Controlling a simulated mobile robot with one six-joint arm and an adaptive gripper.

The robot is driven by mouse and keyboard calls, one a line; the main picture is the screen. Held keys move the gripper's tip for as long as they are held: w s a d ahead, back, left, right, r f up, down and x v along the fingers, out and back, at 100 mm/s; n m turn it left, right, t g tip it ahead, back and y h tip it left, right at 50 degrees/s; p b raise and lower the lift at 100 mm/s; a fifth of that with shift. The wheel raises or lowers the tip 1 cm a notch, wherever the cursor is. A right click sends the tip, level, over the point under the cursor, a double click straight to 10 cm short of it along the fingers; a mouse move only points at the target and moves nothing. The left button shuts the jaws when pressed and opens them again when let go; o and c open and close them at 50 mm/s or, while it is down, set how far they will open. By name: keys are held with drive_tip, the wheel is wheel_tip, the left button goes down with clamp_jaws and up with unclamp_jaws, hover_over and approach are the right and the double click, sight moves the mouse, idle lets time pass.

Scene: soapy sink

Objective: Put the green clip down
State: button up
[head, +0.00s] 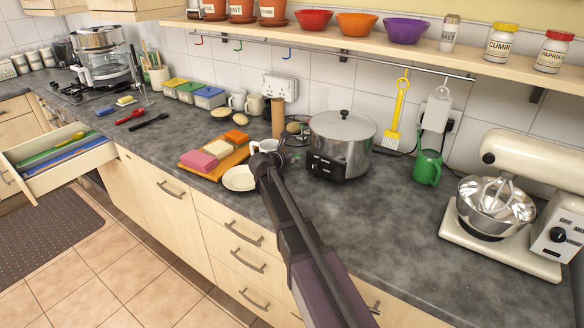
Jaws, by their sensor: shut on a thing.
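My gripper (272,158) is at the far end of my arm, over the middle of the worktop (400,230). It is between the white saucer (239,179) and the steel pot (343,138). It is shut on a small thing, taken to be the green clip. The arm and fingers mostly hide the clip, and its shape cannot be made out. I cannot tell whether it touches the worktop.
A wooden board (215,172) with coloured blocks lies left of my gripper. A green jug (427,167) and a stand mixer (497,205) stand to the right. An open drawer (62,160) juts out at far left. The front right worktop is clear.

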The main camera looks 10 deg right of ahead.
sight(293, 171)
drive_tip(key=shift+f+b, duration=1.7)
drive_tip(key=shift+f, duration=0.1)
drive_tip(key=shift+f, duration=0.2)
drive_tip(key=o, duration=0.7)
drive_tip(key=shift+r, duration=0.1)
drive_tip(key=shift+o, duration=0.2)
drive_tip(key=shift+r, duration=0.15)
